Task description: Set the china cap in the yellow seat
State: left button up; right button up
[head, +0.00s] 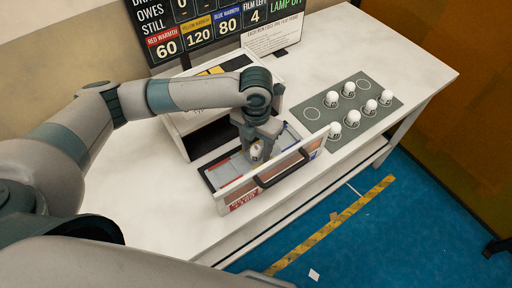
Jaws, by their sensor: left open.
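My left gripper (257,153) points down into the pulled-out drawer of the white box on the table. It is open. A small white china cap (256,152) with an orange-brown mark stands between or just below its fingers; I cannot tell whether they touch it. The drawer's tray shows a red strip (231,186) on the left and a blue part (289,137) on the right. The yellow seat is not clearly visible; the gripper and cap cover the middle of the tray. My right gripper is not in view.
The drawer front (275,177) with a dark handle rises before the gripper. Several white caps (353,118) stand on a grey mat (325,122) at the right, where an empty ring shows. A black board (195,25) stands behind. The table's far right is clear.

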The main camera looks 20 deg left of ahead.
aim_at(256, 147)
pick_arm(q)
jog(key=shift+w+r+b, duration=0.1)
jog(key=shift+r+b, duration=0.2)
jog(key=shift+r, duration=0.4)
notch_tip(256, 147, up, 11)
jog(key=b, duration=0.2)
jog(key=shift+f+b, duration=0.15)
jog(key=shift+b, duration=0.25)
dwell(0.6)
